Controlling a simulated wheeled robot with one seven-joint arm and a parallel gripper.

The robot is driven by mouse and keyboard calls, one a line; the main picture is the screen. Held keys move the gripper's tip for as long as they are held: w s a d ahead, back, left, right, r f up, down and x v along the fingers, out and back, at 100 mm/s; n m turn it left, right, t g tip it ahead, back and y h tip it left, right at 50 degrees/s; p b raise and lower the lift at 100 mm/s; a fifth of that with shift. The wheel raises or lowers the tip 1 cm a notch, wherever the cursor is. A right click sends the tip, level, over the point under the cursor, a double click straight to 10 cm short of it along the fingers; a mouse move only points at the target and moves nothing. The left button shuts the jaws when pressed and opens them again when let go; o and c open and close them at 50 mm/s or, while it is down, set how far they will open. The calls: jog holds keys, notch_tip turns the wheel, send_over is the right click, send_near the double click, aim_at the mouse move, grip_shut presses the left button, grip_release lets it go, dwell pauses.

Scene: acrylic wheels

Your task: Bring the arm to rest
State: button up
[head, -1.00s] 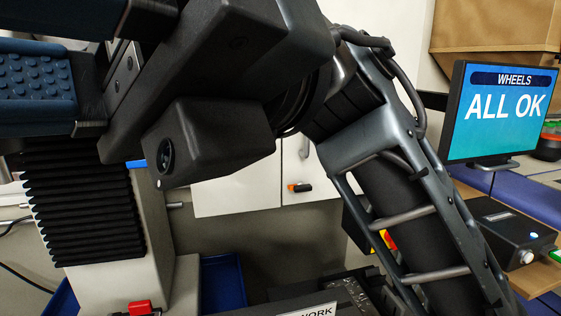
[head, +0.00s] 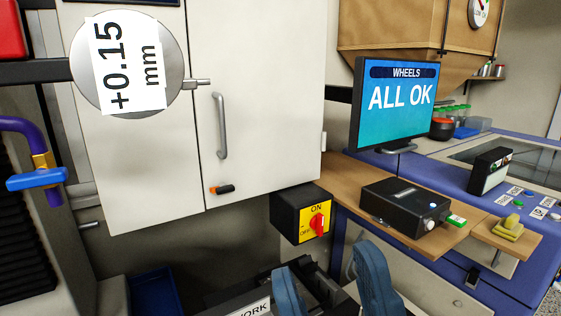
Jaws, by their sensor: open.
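My gripper (head: 328,268) shows at the bottom of the head view as two blue fingers pointing up. They stand well apart with nothing between them, so it is open and empty. The rest of my arm is below the picture's edge. The fingers overlap the dark tray labelled WORK (head: 250,309) in the picture; I cannot tell how far apart they are in depth. A monitor (head: 398,103) at the right reads "WHEELS ALL OK".
A round gauge (head: 128,68) reading +0.15 mm is at upper left, before a white cabinet (head: 265,95). A red switch on a yellow plate (head: 317,224) is above the gripper. A black box (head: 405,207) sits on the wooden shelf (head: 350,180). A blue bin (head: 153,293) is low left.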

jog(key=s+d+f+m+g+h, duration=0.1)
jog(key=s+d+f+m+h, duration=0.5)
jog(key=f+m+h, duration=0.4)
jog(key=s+d+f+m+h, duration=0.4)
jog(key=d+f+m+h, duration=0.35)
jog(key=f+h, duration=0.4)
jog(key=s+d+f+g+h, duration=0.1)
jog(key=s+d+f+g, duration=0.1)
jog(key=s, duration=0.3)
jog(key=s+d+f+g+h, duration=0.1)
jog(key=s+d+f+g, duration=0.1)
jog(key=s+d+g, duration=0.1)
jog(key=shift+s+f+m, duration=0.25)
jog(key=shift+s+m, duration=0.1)
jog(key=shift+s, duration=0.5)
jog(key=shift+a, duration=0.1)
